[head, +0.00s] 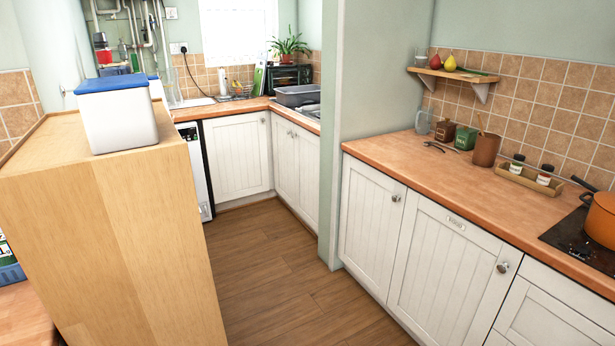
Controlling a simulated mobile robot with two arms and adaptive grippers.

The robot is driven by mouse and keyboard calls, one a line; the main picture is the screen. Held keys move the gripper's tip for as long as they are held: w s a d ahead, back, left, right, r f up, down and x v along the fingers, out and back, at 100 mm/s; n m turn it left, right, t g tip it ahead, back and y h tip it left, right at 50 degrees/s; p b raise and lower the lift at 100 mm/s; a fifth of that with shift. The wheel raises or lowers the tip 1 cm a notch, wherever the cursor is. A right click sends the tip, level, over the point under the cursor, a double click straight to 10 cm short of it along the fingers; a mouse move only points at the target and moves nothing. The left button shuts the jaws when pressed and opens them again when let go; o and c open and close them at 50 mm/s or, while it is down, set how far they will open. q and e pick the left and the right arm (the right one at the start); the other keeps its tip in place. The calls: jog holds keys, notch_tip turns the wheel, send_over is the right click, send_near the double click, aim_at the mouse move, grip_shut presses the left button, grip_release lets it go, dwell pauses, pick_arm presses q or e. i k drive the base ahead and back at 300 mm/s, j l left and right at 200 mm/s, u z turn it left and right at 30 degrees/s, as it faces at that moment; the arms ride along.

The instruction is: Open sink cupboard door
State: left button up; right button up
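White panelled cupboard doors (296,165) face left under the far right counter, below a grey basin (296,95) and a partly visible metal surface that may be the sink (310,111). These doors look shut. Another white door (237,157) in the back corner, facing me, also looks shut. I cannot tell for certain which one is the sink cupboard door. Neither of my grippers shows in the head view.
A tall wooden cabinet (120,240) with a blue-lidded white box (118,113) stands at left. A pale green wall (362,90) juts out beside near white cupboards (448,265). The wooden floor (275,270) between is clear.

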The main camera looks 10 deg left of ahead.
aim_at(306, 142)
jog(key=i+z, duration=0.5)
jog(key=i, duration=0.95)
jog(key=i+j+z, duration=0.1)
jog(key=i+j, duration=0.15)
jog(key=i+j+z, duration=0.1)
jog(key=i+j, duration=0.15)
jog(key=j, duration=0.15)
jog(key=i+j+z, duration=0.25)
jog(key=i+j, duration=0.2)
jog(key=j, duration=0.25)
jog(key=i+j+z, duration=0.1)
jog(key=j, duration=0.3)
jog(key=i+j+z, duration=0.1)
jog(key=i+j, duration=0.2)
jog(key=i+j+z, duration=0.3)
jog(key=j, duration=1.15)
jog(key=k+j+z, duration=0.1)
jog(key=j+z, duration=0.2)
jog(key=j, duration=1.1)
